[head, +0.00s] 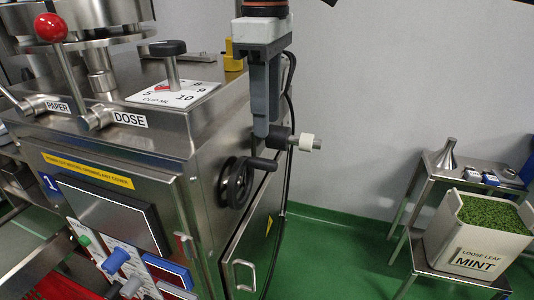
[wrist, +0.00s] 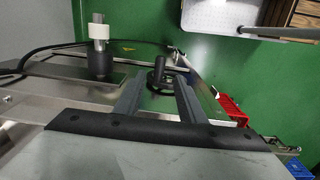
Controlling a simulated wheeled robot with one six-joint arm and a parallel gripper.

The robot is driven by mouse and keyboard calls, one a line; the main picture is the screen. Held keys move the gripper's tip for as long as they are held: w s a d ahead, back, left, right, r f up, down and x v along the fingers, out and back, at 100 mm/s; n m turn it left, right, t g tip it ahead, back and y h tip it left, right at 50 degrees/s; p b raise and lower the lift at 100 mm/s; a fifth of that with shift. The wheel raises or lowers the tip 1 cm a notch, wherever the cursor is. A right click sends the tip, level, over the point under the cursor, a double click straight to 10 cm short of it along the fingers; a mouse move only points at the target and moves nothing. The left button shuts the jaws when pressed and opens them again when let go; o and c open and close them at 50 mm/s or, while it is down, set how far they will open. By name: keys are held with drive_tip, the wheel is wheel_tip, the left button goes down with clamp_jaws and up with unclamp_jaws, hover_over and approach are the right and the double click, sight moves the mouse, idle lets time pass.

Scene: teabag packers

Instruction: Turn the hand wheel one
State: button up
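The black hand wheel (head: 236,182) is on the right side wall of the steel machine marked 1 (head: 190,140). Its crank handle (head: 262,163) sticks out to the right. My gripper (head: 262,134) points down just above the wheel and handle. In the wrist view the two grey fingers of my gripper (wrist: 160,78) stand apart with nothing held. The hand wheel (wrist: 158,80) and its upright-looking handle (wrist: 182,61) show between and beyond the fingertips. I see no clear contact, and the exact gap cannot be told.
A dark cylinder with a white tip (head: 306,142) juts from the machine beside my fingers. A door handle (head: 244,274) is lower down. A steel stand (head: 424,185) with a mint bin (head: 484,245) is at the right. The green floor between is clear.

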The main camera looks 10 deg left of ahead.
sight(267, 160)
wheel_tip(267, 160, down, 9)
drive_tip(key=shift+w+r, duration=0.1)
idle(0.3)
clamp_jaws()
